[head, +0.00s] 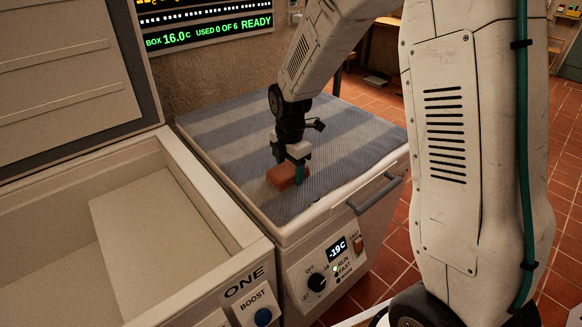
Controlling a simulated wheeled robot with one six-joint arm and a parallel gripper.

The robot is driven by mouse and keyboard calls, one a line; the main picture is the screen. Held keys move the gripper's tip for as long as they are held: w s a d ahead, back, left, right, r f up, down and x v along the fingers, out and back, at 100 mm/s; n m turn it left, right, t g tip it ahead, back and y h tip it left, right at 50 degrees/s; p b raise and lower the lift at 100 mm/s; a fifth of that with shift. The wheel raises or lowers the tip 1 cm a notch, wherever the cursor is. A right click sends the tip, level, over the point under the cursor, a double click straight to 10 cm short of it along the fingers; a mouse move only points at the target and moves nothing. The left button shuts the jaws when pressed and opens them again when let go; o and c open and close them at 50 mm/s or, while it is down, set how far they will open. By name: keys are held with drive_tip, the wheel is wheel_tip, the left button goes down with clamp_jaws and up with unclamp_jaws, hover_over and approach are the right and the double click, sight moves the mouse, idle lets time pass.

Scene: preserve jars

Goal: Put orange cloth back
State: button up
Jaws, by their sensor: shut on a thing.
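The orange cloth (281,178) is a small folded bundle at the striped top of the closed freezer, in the head view. My gripper (293,172) points down at it and is shut on it. The gripper's fingers cover the cloth's right part. I cannot tell whether the cloth touches the striped cover or is held just above it.
An open chest freezer marked ONE (240,250) stands at left with its lid raised; its visible inside looks empty. The blue-grey striped cover (225,130) is otherwise clear. The closed freezer has a front handle (376,193) and a panel reading -19C. A green-lettered display (205,30) hangs behind.

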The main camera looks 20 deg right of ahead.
sight(290, 168)
drive_tip(key=o, duration=0.9)
drive_tip(key=shift+f, duration=0.25)
drive_tip(key=shift+o, duration=0.2)
drive_tip(key=shift+s+f, duration=0.1)
drive_tip(key=shift+s, duration=0.05)
wheel_tip(290, 168, up, 9)
drive_tip(key=shift+f, duration=0.1)
drive_tip(key=s+d+r+m, duration=0.1)
drive_tip(key=s+r+m, duration=0.3)
drive_tip(key=s+m, duration=0.3)
drive_tip(key=s+d+r+m+t, duration=0.1)
drive_tip(key=s+r+m, duration=0.3)
drive_tip(key=s, duration=0.9)
drive_tip(key=s+d+r+m, duration=0.1)
drive_tip(key=s+r+m, duration=0.3)
drive_tip(key=s+m, duration=0.5)
drive_tip(key=shift+s+d+m, duration=0.15)
drive_tip(key=shift+s+m, duration=0.25)
drive_tip(key=shift+m, duration=0.4)
